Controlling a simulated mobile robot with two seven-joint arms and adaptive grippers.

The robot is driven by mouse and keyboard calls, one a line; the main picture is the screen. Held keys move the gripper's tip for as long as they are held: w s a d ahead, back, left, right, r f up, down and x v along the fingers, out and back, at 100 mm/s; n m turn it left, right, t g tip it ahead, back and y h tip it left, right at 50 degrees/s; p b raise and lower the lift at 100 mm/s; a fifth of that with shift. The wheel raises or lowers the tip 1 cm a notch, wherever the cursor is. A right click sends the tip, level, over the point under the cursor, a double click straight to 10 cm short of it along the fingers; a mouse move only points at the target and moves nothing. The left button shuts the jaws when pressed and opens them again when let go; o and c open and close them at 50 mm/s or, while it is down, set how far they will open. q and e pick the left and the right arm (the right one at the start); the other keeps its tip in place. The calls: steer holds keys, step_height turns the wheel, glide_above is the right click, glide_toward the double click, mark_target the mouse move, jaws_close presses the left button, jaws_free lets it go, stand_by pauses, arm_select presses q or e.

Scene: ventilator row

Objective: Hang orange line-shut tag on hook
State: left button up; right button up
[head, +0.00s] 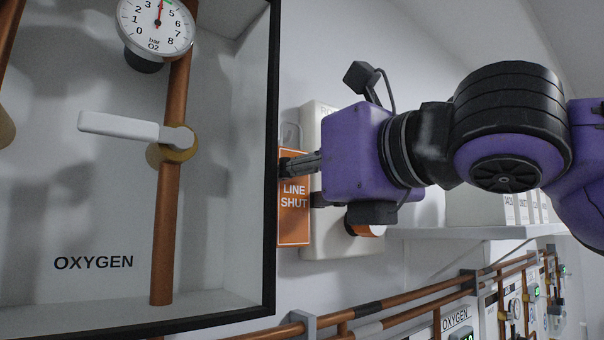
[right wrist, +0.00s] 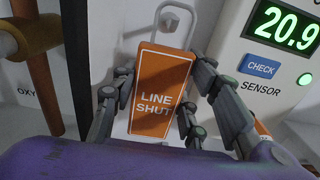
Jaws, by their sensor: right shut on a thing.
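The orange tag (head: 294,218) reads LINE SHUT and hangs upright just right of the open cabinet's black edge. It also shows in the right wrist view (right wrist: 160,84), with its pale wire loop (right wrist: 179,22) at the top. My right gripper (head: 300,165) comes in from the right and is shut on the tag, its fingers on either side of the tag's body. A small pale round piece on the wall (right wrist: 172,17) shows inside the loop; it may be the hook. I cannot tell whether the loop rests on it. My left gripper is not in view.
The cabinet (head: 273,170) holds a copper oxygen pipe (head: 166,230), a white lever valve (head: 118,126) and a gauge (head: 156,25). A white sensor box (right wrist: 262,70) reading 20.9 stands close right of the tag. A shelf (head: 480,232) and copper pipes (head: 400,318) lie below right.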

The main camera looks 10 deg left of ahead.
steer(key=shift+x, duration=1.05)
steer(key=shift+w+a+f, duration=0.35)
steer(key=shift+a+f, duration=0.1)
steer(key=shift+f, duration=0.05)
steer(key=o, duration=1.4)
steer(key=shift+c, duration=0.2)
steer(key=shift+d, duration=0.1)
steer(key=v, duration=1.1)
steer(key=shift+s+d, duration=0.15)
steer(key=shift+d, duration=0.2)
